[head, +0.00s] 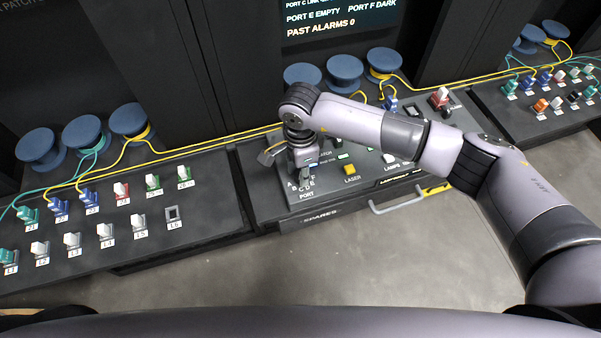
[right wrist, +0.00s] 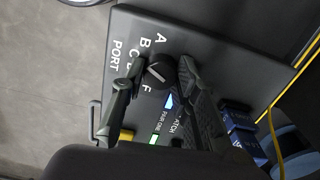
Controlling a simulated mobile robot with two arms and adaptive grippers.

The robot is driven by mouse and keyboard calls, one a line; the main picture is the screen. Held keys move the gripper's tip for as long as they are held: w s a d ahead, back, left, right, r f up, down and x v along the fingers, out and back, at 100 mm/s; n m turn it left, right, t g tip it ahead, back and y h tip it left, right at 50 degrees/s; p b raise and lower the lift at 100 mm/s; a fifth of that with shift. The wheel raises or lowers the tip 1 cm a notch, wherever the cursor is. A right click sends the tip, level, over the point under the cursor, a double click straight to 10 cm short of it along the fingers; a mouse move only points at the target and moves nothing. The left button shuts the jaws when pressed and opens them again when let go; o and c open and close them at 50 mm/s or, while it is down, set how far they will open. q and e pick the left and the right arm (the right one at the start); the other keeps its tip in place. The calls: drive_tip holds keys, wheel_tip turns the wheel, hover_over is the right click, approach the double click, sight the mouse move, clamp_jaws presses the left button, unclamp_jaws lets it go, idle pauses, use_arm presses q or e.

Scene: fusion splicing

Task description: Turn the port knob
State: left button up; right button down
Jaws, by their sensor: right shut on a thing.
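The port knob (right wrist: 158,70) is a round black knob with a white mark on top, on the dark console panel. White letters and the word PORT (right wrist: 118,55) stand beside it. My right gripper (right wrist: 160,76) reaches down over the panel, shut on the knob with a finger on either side. In the head view my right gripper (head: 305,180) hides most of the knob, above the PORT label (head: 307,194). I cannot tell for sure which letter the mark points to. My left gripper is not in view.
A yellow LASER button (head: 349,169) and a lit green key (head: 343,156) sit right of the knob. A drawer handle (head: 398,203) juts from the console front. Yellow cables run behind. The screen (head: 340,15) reads PORT E EMPTY, PORT F DARK. Connector panels (head: 215,215) flank the console.

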drive_tip(key=m+b, duration=0.1)
drive_tip(key=b, duration=0.1)
drive_tip(key=m+b, duration=0.4)
drive_tip(key=shift+w+f, duration=0.1)
drive_tip(key=shift+f, duration=0.15)
drive_tip(key=m+b, duration=0.3)
drive_tip(key=shift+r+m, duration=0.15)
drive_tip(key=shift+m, duration=0.15)
drive_tip(key=shift+r+m+b, duration=0.1)
drive_tip(key=shift+m+b, duration=0.25)
drive_tip(key=shift+m, duration=0.15)
drive_tip(key=c, duration=1.2)
unclamp_jaws()
wheel_tip(320, 180, up, 12)
